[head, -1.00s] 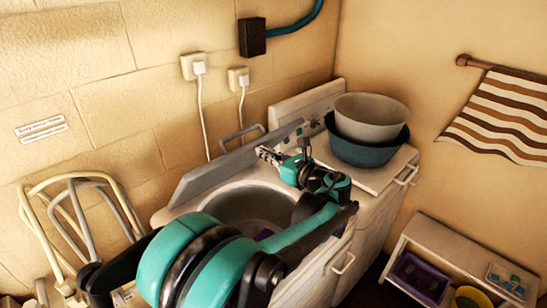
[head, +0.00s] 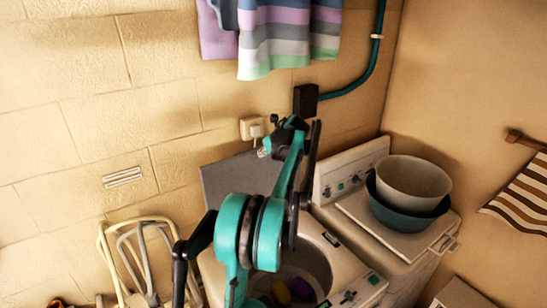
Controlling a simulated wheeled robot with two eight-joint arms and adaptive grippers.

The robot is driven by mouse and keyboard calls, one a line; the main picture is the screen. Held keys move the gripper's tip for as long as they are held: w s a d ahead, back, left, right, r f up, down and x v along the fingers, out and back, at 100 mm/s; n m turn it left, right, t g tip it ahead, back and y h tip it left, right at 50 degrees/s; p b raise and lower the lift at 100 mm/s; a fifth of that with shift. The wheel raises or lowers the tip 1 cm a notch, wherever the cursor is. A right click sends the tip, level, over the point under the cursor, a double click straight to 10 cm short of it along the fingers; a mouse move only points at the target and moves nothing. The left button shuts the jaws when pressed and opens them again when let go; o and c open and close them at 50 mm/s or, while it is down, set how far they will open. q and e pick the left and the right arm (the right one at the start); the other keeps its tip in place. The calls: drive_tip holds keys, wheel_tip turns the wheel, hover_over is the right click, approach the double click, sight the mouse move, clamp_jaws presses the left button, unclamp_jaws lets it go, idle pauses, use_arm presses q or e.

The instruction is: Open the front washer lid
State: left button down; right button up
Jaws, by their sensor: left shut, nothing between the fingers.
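The front washer (head: 345,265) is the nearer machine at the bottom middle. Its grey lid (head: 232,182) stands raised at the back, towards the wall. The round tub (head: 312,262) is uncovered, and yellow and purple items lie inside. My left arm crosses in front of the tub and the lid and hides parts of both. My left gripper (head: 266,150) is shut and empty near the top edge of the lid. I cannot tell whether it touches the lid. My right gripper is not in view.
A second washer (head: 400,228) stands behind to the right, with a beige bowl (head: 414,178) in a dark teal basin (head: 398,218) on its closed lid. Folded chair frames (head: 135,250) stand at the left. A wall outlet (head: 252,128) and striped cloths (head: 290,35) are on the back wall.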

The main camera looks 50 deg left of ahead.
use_arm(q)
drive_tip(key=shift+w+a+r+h+p, duration=0.1)
drive_tip(key=shift+a+h+p, duration=0.35)
drive_tip(key=shift+a, duration=1)
drive_tip(key=shift+d, duration=0.1)
